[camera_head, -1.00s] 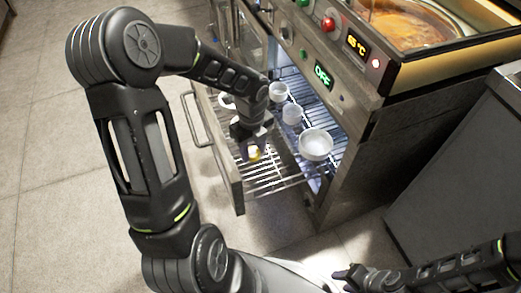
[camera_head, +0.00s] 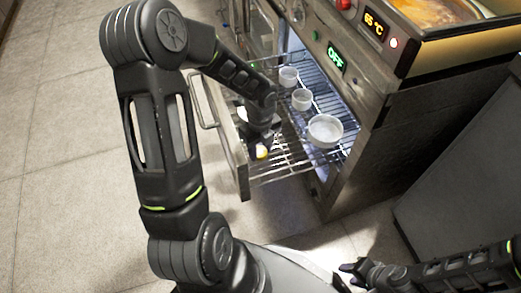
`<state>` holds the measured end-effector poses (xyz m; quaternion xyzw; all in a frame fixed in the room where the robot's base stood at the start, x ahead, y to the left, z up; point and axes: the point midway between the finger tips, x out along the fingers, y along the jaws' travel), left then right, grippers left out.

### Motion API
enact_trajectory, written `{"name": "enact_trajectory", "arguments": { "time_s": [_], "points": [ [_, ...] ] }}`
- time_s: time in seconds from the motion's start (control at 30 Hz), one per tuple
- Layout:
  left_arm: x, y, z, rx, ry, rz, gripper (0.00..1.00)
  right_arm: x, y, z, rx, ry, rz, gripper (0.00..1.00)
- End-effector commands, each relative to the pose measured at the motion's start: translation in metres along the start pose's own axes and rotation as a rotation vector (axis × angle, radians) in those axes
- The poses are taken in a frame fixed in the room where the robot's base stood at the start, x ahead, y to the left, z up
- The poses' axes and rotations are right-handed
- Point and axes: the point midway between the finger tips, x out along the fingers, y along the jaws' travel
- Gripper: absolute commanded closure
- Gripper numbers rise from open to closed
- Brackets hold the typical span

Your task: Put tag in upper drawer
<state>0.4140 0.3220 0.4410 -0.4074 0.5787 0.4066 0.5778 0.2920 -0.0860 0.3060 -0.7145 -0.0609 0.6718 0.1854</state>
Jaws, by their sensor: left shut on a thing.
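The open drawer (camera_head: 232,135) has a metal front with a handle and a wire-rack floor. My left gripper (camera_head: 262,146) is inside the drawer's outline, close behind its front panel. It is shut on a small white-and-yellow thing, which looks like the tag (camera_head: 262,152). The fingers are mostly hidden by the dark wrist, and I cannot tell whether the tag touches the rack. My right gripper (camera_head: 347,273) is low at the right, away from the drawer. It is too small and dark to tell its opening.
White bowls stand on the rack: a large one (camera_head: 325,131) and two smaller ones (camera_head: 302,99) (camera_head: 288,76). A white object is partly hidden by my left arm. The metal appliance (camera_head: 400,110) rises behind, with a green "OFF" display. Floor at left is free.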

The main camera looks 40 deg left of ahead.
Motion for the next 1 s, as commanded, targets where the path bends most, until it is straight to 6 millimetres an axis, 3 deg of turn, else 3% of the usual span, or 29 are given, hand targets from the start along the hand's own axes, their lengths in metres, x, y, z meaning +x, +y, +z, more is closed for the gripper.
{"name": "enact_trajectory", "arguments": {
  "time_s": [0.27,0.3,0.53,0.83,1.0],
  "points": [
    [0.003,0.000,0.000,0.001,0.000,0.000,0.99,0.001,0.001,0.000,0.000,0.001,0.000,0.64],
    [0.002,0.000,0.000,0.001,0.000,0.000,0.59,0.001,0.000,0.000,0.000,0.001,0.000,0.64],
    [0.002,0.000,0.000,0.000,0.000,0.000,0.40,0.001,0.000,0.000,0.000,0.001,0.000,0.64],
    [0.000,0.000,0.000,0.000,0.000,-0.001,0.39,0.000,0.000,0.000,0.000,0.000,0.000,0.64],
    [-0.014,-0.001,0.000,0.000,-0.002,-0.002,0.39,-0.007,-0.004,0.001,-0.002,-0.003,-0.002,0.64]
  ]
}}
